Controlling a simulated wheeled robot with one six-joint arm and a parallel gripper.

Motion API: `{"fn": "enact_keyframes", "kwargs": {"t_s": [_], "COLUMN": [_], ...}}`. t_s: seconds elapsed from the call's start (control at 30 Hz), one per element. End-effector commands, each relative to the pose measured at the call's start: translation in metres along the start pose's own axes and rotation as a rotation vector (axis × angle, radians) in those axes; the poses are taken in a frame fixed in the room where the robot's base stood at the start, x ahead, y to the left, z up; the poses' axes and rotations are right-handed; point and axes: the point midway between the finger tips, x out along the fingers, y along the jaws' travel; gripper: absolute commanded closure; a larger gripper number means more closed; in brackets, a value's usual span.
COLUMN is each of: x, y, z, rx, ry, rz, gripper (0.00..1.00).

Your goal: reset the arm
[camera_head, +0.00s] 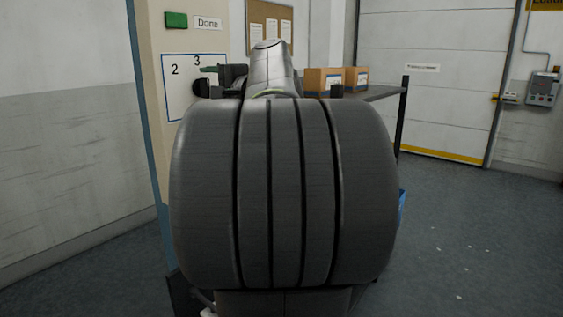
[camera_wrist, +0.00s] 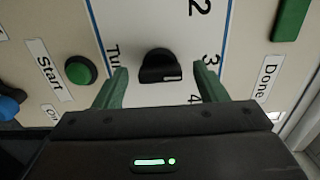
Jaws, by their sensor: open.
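My gripper (camera_wrist: 161,84) is open in the wrist view, its two green fingers spread apart. A black knob (camera_wrist: 160,67) on the panel (camera_wrist: 132,22) shows between the fingers, with a gap on each side. I cannot tell how far the fingertips reach along it. In the head view my gripper (camera_head: 208,80) is small and sits close in front of the panel (camera_head: 150,70), beside the printed 2 and 3. My arm's large grey links fill the middle of that view and hide much behind them.
A round green button (camera_wrist: 80,70) sits by the Start label (camera_wrist: 49,71). A green block (camera_head: 176,20) is by the Done label (camera_head: 208,23). Cardboard boxes (camera_head: 322,81) stand on a table (camera_head: 385,93) behind my arm.

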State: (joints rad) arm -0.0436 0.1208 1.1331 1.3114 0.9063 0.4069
Motion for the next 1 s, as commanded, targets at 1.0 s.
{"fn": "enact_keyframes", "kwargs": {"t_s": [1.0], "x": [-0.057], "y": [0.001], "z": [-0.001], "rx": [-0.001], "ry": [0.005], "rz": [0.000], "gripper": [0.35]}}
